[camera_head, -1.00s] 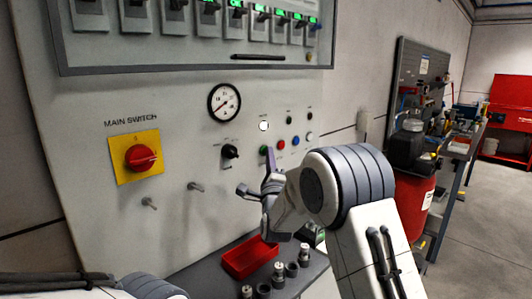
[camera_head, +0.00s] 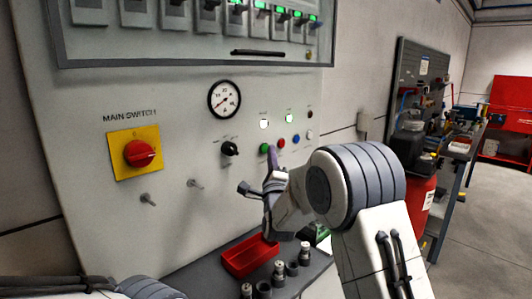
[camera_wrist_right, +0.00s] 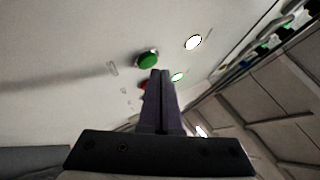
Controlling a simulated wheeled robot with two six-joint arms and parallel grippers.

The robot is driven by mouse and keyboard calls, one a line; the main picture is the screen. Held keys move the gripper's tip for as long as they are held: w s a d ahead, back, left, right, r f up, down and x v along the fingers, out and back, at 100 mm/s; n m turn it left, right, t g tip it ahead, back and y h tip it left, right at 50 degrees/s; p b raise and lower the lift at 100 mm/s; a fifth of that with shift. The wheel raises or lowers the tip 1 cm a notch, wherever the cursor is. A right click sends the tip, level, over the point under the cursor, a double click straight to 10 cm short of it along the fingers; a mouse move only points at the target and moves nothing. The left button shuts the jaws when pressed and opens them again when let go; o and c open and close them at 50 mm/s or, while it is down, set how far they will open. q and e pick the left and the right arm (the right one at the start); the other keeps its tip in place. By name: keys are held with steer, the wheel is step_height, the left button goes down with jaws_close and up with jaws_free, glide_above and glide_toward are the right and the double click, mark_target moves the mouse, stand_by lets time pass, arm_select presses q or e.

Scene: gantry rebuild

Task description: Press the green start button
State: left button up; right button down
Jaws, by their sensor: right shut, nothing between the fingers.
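The green start button (camera_head: 264,148) is on the grey control panel (camera_head: 190,115), in the row left of a red and a blue button. It also shows in the right wrist view (camera_wrist_right: 148,60) as a green cap in a metal ring. My right gripper (camera_head: 271,150) is shut and empty, its purple fingertips beside the green button, just to its right. In the wrist view its fingertips (camera_wrist_right: 161,72) end just below and right of the button; I cannot tell whether they touch it. My left arm shows at the bottom left, with its gripper out of view.
Above the buttons, a white lamp (camera_head: 264,124) and a green lamp (camera_head: 289,118) are lit. A black selector knob (camera_head: 230,149), a gauge (camera_head: 224,99) and a red main switch (camera_head: 140,153) are to the left. A red tray (camera_head: 249,257) lies on the shelf below.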

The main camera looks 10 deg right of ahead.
steer(key=shift+s+d, duration=0.15)
steer(key=shift+s, duration=0.1)
steer(key=s+d+b, duration=0.1)
steer(key=s, duration=0.1)
steer(key=s+d+b, duration=0.1)
steer(key=s+b, duration=0.1)
steer(key=shift+d, duration=0.4)
stand_by(0.5)
